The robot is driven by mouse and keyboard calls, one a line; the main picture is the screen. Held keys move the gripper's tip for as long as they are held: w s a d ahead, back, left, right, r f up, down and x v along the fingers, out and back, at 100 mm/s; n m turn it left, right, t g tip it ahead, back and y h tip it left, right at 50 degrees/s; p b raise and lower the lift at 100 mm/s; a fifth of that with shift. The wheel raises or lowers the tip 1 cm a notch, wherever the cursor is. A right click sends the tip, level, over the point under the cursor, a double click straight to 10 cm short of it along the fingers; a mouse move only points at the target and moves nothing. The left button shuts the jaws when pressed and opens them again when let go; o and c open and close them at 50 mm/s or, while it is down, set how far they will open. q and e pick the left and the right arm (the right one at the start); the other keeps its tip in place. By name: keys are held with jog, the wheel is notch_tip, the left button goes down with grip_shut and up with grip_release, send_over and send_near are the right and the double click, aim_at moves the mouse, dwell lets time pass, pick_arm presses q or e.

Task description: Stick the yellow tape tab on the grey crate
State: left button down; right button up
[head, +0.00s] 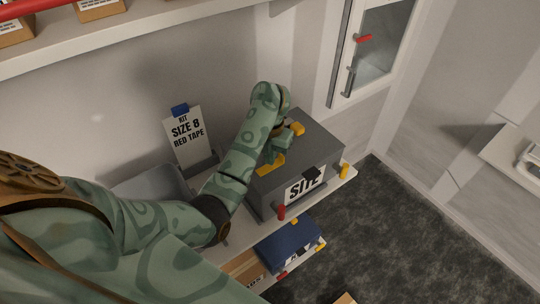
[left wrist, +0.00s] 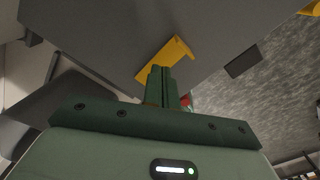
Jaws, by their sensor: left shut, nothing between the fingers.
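The grey crate (head: 312,150) stands on the bench shelf, with a white "SITE" label (head: 305,186) on its front. A yellow tape tab (head: 270,165) lies against the crate at the front edge of its top; it also shows on the grey surface in the left wrist view (left wrist: 168,57). A second yellow piece (head: 297,129) is farther back on the crate's top. My left gripper (head: 272,155) is shut and empty, its fingertips (left wrist: 160,70) right at the first tab. I cannot tell whether they touch it. My right gripper is not in view.
A card (head: 187,135) reading "KIT SIZE 8 RED TAPE" stands behind left, near a grey tray (head: 150,184). Red (head: 282,212) and yellow (head: 344,171) pegs stand at the shelf's front edge. A blue item (head: 287,246) lies below. A cabinet (head: 385,45) is at back right.

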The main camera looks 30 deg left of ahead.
aim_at(270, 167)
pick_arm(q)
jog(key=shift+f+b, duration=0.65)
jog(key=shift+f, duration=0.15)
dwell(0.4)
dwell(1.0)
notch_tip(270, 167, up, 7)
jog(key=p, duration=0.7)
jog(key=shift+p, duration=0.35)
jog(key=shift+s+f, duration=0.1)
